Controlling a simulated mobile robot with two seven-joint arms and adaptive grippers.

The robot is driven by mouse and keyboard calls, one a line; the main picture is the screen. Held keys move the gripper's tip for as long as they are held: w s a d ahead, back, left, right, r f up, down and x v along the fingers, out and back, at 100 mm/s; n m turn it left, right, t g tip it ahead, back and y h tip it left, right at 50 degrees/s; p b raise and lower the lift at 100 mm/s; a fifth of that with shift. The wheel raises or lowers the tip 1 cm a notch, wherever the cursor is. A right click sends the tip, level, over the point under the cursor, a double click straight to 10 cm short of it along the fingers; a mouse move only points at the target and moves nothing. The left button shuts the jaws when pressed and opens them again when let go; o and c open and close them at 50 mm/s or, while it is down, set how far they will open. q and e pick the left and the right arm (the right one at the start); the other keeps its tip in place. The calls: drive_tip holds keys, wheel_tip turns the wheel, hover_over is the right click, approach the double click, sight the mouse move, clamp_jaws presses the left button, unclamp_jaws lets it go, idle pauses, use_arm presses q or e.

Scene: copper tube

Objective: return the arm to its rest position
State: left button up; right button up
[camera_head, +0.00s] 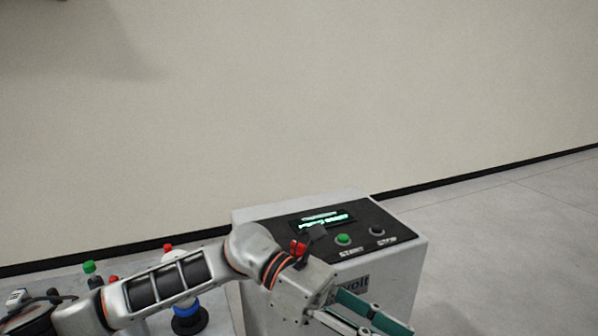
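My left arm (170,283) comes in from the left and reaches across in front of a grey machine. Its gripper (372,319) is at the bottom edge, before the machine's front face. The teal-padded fingers point down and to the right. The lower part of the gripper is cut off by the frame, so I cannot tell how far the fingers are apart. No held object shows. My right arm and gripper are not in view.
The machine (405,262) has a lit green display (325,220), a green START button (343,239) and a dark STOP button (377,230). Small items with green (89,267) and red (168,247) tops stand behind my arm at left. Floor at right is clear.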

use_arm(q)
drive_tip(key=w+a+r+n+t+h, duration=0.1)
drive_tip(key=w+n+t+h, duration=0.4)
drive_tip(key=n, duration=0.5)
drive_tip(key=w+a+n+t+h, duration=0.1)
drive_tip(key=w+n+t+h, duration=0.1)
drive_tip(key=n+t+h, duration=0.45)
drive_tip(key=w+a+f+n+t+y, duration=0.3)
drive_tip(key=a+f+n+t+y, duration=0.25)
drive_tip(key=n, duration=0.45)
drive_tip(key=w+a+f+n+t+y, duration=0.3)
drive_tip(key=a+f+n+t+y, duration=0.3)
drive_tip(key=n, duration=0.5)
drive_tip(key=s+a+f+n+y, duration=0.3)
drive_tip(key=a+f+n+y, duration=0.15)
drive_tip(key=f, duration=0.55)
drive_tip(key=s+a+f+n+y, duration=0.3)
drive_tip(key=a+f+n, duration=0.25)
drive_tip(key=f, duration=0.45)
drive_tip(key=s+a+f+n+g+y, duration=0.3)
drive_tip(key=s+a+f, duration=0.6)
drive_tip(key=s+f, duration=0.3)
drive_tip(key=shift+s+n+g+p, duration=0.3)
drive_tip(key=shift+n+g, duration=0.4)
drive_tip(key=shift+n, duration=0.35)
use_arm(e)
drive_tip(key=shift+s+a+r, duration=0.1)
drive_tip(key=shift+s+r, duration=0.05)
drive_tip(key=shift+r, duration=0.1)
